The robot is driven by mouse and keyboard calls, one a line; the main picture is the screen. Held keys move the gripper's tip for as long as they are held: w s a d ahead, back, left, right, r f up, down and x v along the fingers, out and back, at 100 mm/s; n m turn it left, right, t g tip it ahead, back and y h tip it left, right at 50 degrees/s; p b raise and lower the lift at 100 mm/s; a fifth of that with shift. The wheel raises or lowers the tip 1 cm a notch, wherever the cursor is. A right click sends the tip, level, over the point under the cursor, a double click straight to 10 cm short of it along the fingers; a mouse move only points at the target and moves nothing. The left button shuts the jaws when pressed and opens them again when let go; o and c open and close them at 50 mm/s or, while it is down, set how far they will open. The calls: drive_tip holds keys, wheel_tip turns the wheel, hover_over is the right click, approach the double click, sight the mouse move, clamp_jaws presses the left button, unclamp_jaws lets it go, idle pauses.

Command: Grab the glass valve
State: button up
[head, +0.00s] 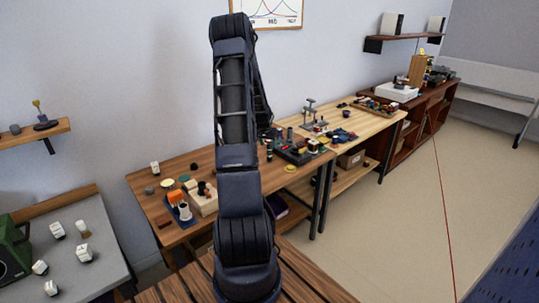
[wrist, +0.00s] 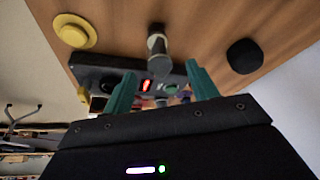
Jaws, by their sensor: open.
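A short upright cylinder with a dark cap and a paler, shiny body (wrist: 158,45) stands on the wooden table in the wrist view. It looks like the glass valve, but I cannot be sure. My gripper (wrist: 158,70) has two teal fingers spread apart with nothing held between them. The cylinder is beyond the fingertips, roughly in line with the gap between them. In the head view my arm hides most of my gripper, and I cannot pick out the valve there with certainty.
A dark box with a red display (wrist: 145,84) lies behind the fingers, close to the cylinder. A yellow disc (wrist: 75,30) and a black round piece (wrist: 244,56) flank it. The wooden table (head: 150,205) carries several small parts. A pale workbench (head: 368,128) adjoins it.

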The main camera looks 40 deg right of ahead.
sight(270, 150)
drive_tip(key=shift+x, duration=3.45)
drive_tip(key=shift+d, duration=0.1)
drive_tip(key=c, duration=1.1)
drive_tip(key=shift+r, duration=0.1)
